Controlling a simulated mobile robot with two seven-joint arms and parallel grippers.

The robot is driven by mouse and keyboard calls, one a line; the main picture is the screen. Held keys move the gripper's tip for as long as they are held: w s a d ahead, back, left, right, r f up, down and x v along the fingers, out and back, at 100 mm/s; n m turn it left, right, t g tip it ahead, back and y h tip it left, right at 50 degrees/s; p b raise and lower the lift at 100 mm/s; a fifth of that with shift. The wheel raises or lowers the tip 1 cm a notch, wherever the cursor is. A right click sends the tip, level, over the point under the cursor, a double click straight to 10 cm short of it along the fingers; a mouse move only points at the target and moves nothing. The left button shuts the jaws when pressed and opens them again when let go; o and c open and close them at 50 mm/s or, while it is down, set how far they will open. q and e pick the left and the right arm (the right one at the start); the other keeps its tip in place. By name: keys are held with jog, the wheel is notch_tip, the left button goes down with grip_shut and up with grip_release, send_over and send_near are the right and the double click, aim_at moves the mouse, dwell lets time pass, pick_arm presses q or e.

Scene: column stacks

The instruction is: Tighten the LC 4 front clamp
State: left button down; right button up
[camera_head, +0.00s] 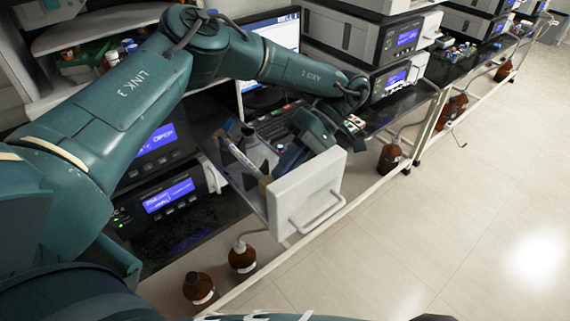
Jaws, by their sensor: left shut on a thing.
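An open drawer with a white front panel (310,193) and a bar handle juts out of the lower instrument stack. A long, light-coloured column-like part (238,155) lies along its left side, with a small tan piece (265,183) at its front end. My left gripper (283,164) reaches down into the drawer just behind the front panel. It is shut on a small part there, mostly hidden by the fingers and wrist. I cannot make out the front clamp itself or any label LC 4. My right gripper is not in view.
Instruments with blue displays (168,194) stand left of the drawer. A monitor (275,35) and more instrument stacks (385,40) stand behind my arm. Brown bottles (242,258) stand below on the lower level. The floor (450,200) at right is clear.

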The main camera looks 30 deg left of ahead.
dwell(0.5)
pick_arm(q)
jog(key=c, duration=1.6)
grip_release()
jog(key=shift+f, duration=0.1)
jog(key=shift+o, duration=0.2)
